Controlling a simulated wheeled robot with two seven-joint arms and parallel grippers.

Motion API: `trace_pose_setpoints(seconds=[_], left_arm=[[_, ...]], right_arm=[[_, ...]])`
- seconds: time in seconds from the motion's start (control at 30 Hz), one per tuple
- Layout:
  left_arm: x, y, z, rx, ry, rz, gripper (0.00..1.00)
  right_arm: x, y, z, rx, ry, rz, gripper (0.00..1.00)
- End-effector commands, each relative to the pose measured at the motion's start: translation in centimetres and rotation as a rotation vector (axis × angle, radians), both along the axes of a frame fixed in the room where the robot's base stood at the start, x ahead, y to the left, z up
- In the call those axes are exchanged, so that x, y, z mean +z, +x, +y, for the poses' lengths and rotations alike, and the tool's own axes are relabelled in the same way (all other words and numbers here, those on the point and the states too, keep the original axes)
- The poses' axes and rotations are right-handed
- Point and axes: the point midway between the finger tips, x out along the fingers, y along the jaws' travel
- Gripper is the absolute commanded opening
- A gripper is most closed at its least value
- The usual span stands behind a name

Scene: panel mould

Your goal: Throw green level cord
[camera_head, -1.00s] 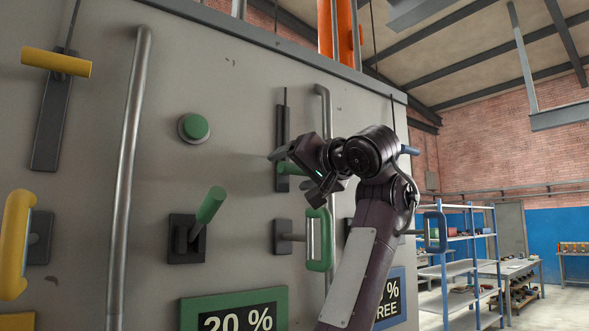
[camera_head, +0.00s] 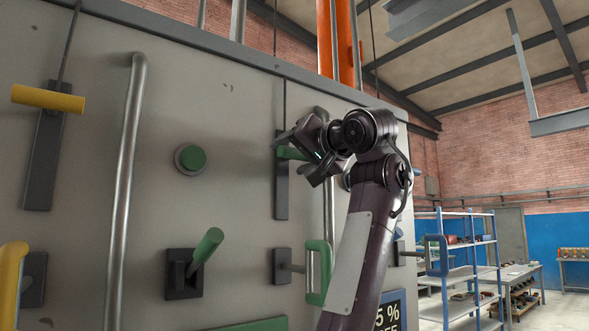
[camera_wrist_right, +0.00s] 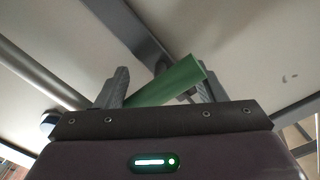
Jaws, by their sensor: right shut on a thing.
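The green cord handle (camera_head: 292,153) sticks out from a dark upright slotted plate (camera_head: 281,195) on the grey panel, with a thin cord running up above it. It sits near the top of that plate. My right gripper (camera_head: 296,155) is shut on this handle, and its wrist hides part of it. In the right wrist view the green handle (camera_wrist_right: 165,82) lies slantwise between the two fingers (camera_wrist_right: 160,88). My left gripper is not in view.
A green button (camera_head: 190,159), a green lever (camera_head: 207,245) and a green loop handle (camera_head: 318,270) are nearby on the panel. A yellow cord handle (camera_head: 48,99) and a tall metal rail (camera_head: 126,180) are to the left. Shelves (camera_head: 460,265) stand beyond the panel at right.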

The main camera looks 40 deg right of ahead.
Motion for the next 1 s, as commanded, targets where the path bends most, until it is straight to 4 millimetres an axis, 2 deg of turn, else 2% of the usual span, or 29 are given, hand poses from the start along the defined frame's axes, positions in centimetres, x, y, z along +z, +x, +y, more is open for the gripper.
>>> trace_pose_setpoints(seconds=[0.03, 0.1, 0.43, 0.47, 0.57, 1.0], left_arm=[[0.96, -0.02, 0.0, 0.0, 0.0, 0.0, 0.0], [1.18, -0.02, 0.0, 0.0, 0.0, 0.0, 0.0], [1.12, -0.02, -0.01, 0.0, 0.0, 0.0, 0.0], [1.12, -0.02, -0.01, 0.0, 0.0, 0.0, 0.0], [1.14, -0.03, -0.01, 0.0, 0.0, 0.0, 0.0], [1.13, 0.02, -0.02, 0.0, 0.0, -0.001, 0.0]], right_arm=[[1.27, 0.05, 0.14, 0.0, -0.018, 0.001, 0.23], [1.73, 0.03, 0.14, 0.0, -0.019, 0.001, 0.23], [2.05, -0.16, 0.17, 0.0, -0.021, -0.009, 0.22], [2.07, -0.17, 0.16, 0.0, -0.022, -0.008, 0.64], [2.11, -0.23, 0.12, -0.001, -0.02, -0.009, 0.77], [1.99, -0.21, -0.02, 0.0, -0.013, -0.008, 0.79]])
